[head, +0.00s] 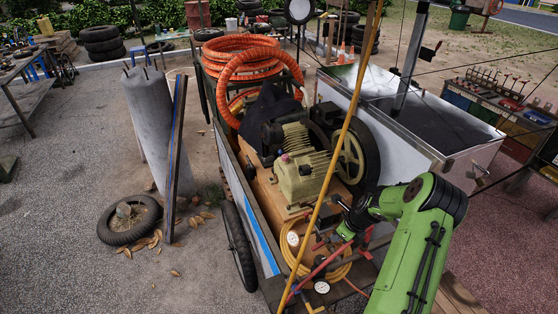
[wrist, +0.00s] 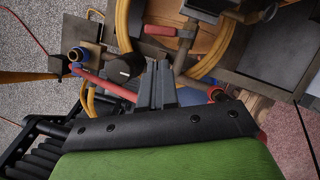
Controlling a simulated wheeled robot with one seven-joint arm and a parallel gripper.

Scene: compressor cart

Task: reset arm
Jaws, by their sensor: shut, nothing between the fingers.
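My green arm reaches in from the lower right of the head view. My gripper (head: 343,218) is over the front end of the compressor cart (head: 262,232), close to its pipes and gauges. In the wrist view my gripper (wrist: 158,68) shows as two dark fingers side by side, shut with nothing between them. Beyond the fingers are a red pipe (wrist: 100,84), a red-handled valve (wrist: 160,30) and a yellow hose (wrist: 124,25). I cannot tell whether the fingertips touch any of these.
A tan motor (head: 298,178), a flywheel (head: 350,158) and a coiled orange hose (head: 240,57) sit on the cart. A yellow pole (head: 333,150) slants across the front.

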